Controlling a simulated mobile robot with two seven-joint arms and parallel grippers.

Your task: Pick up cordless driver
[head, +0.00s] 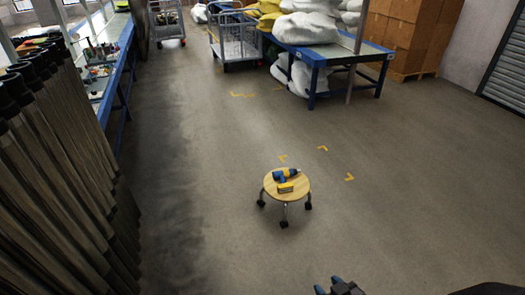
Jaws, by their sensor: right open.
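The cordless driver (286,175), blue and yellow with a dark chuck end, lies on a small round wooden stool (271,188) on casters, in the middle of the head view. My right gripper (327,286) shows at the bottom edge of the view, open and empty. It is well short of the stool and apart from it. Its lower part is cut off by the frame. My left gripper is not in view.
Dark tubes (50,180) stand in a dense row at the left. A blue workbench (125,50) with tools is behind them. A blue table (345,52) with white sacks, carts (235,40) and cardboard boxes (415,30) are at the back. The floor around the stool is clear.

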